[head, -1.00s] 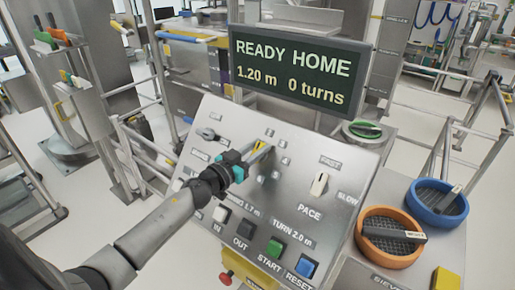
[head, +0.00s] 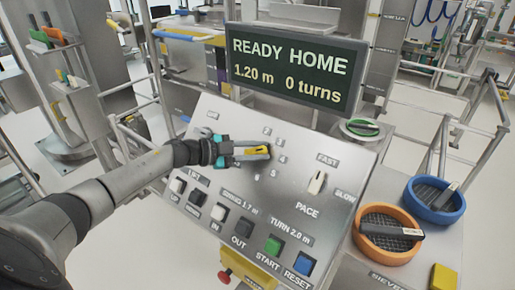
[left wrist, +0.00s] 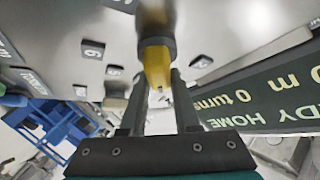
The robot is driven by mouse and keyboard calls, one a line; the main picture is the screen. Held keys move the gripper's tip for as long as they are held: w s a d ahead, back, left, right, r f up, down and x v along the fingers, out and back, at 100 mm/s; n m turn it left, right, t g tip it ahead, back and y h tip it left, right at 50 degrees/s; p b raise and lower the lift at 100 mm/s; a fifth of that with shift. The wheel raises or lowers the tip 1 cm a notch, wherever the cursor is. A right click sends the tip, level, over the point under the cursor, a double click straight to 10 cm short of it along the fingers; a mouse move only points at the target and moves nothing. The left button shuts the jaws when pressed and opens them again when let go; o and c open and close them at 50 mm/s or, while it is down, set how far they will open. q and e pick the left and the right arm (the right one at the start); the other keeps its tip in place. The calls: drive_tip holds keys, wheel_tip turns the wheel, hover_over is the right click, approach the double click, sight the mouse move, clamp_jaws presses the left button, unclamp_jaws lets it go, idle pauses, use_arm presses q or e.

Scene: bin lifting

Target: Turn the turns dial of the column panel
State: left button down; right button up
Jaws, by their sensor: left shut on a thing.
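The turns dial (head: 257,150) is a yellow-topped knob on the sloping grey column panel (head: 300,150), with small number labels around it. In the left wrist view the dial (left wrist: 157,66) shows as a yellow grip on a dark round base. My left gripper (head: 256,152) reaches it from the left, lying nearly level in the head view. Its two dark fingers (left wrist: 160,90) stand on either side of the yellow grip and are shut on it. The display (head: 295,68) reads READY HOME, 1.20 m, 0 turns. My right gripper is not in view.
The PACE switch (head: 317,182) stands right of the dial. Several push buttons line the panel's lower part, among them green START (head: 273,244) and blue RESET (head: 304,263). A red knob (head: 226,276) sits below. Orange (head: 389,246) and blue (head: 436,213) sieves stand at right.

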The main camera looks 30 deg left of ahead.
use_arm(q)
drive_tip(key=m+g, duration=0.3)
drive_tip(key=m, duration=0.1)
drive_tip(key=shift+h, duration=0.3)
drive_tip(key=m, duration=0.1)
drive_tip(key=m+g, duration=0.1)
drive_tip(key=shift+s+f+m+g, duration=0.2)
drive_tip(key=shift+m+g, duration=0.1)
drive_tip(key=shift+m, duration=0.1)
drive_tip(key=m+g, duration=0.1)
drive_tip(key=m+g+y+p, duration=0.1)
drive_tip(key=m, duration=0.1)
drive_tip(key=shift+s+f, duration=0.15)
drive_tip(key=shift+f, duration=0.05)
drive_tip(key=shift+s+f+m+g+y+p, duration=0.1)
drive_tip(key=shift+m+g+y+p, duration=0.1)
drive_tip(key=shift+m+g+y, duration=0.25)
drive_tip(key=shift+s+f+m+g+y+p, duration=0.1)
drive_tip(key=shift+m+g+y+p, duration=0.2)
drive_tip(key=shift+m, duration=0.35)
drive_tip(key=shift+f, duration=0.1)
drive_tip(key=c, duration=0.6)
unclamp_jaws()
drive_tip(key=shift+c, duration=0.2)
